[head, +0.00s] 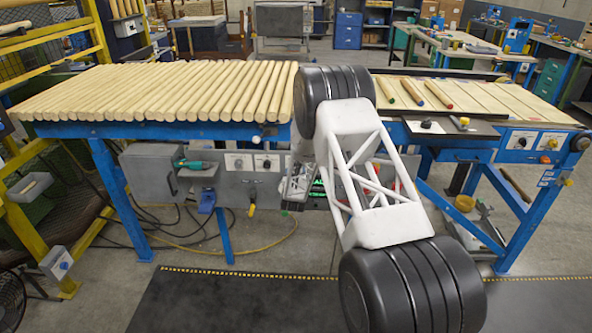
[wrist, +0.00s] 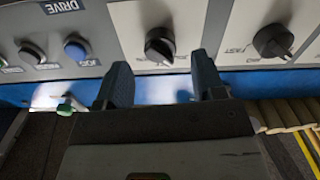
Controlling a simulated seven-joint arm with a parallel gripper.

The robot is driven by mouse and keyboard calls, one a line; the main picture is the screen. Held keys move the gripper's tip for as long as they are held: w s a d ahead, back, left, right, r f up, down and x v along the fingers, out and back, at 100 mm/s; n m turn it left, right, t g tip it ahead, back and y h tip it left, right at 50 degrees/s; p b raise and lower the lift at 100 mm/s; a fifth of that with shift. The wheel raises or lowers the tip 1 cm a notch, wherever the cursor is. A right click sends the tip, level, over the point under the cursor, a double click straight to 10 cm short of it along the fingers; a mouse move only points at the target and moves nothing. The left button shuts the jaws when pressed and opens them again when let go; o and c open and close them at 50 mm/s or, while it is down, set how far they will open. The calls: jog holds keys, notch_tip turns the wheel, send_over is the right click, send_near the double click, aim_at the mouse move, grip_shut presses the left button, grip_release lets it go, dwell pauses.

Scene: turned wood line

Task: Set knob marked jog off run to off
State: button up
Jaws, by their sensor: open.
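In the wrist view, a black rotary knob (wrist: 160,46) on a pale plate lies just beyond my open fingertips, roughly centred between them. My gripper (wrist: 162,75) is empty, and its two dark fingers are apart from each other. I cannot tell whether they touch the panel. A second black knob (wrist: 273,42) sits on another pale plate to the right. The small lettering is too blurred to tell which knob is marked jog off run, or its exact setting. In the head view, my arm covers much of the gripper, which is by the grey panel front.
Left of the knob, a grey box marked DRIVE (wrist: 73,8) carries a blue button (wrist: 75,48) and a black one (wrist: 31,52). In the head view, wooden rods (head: 170,90) cover the bench. A blue-framed station (head: 521,141) with more knobs stands right. Cables lie below.

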jog(key=shift+w, duration=1.5)
jog(key=shift+c, duration=0.2)
jog(key=c, duration=0.9)
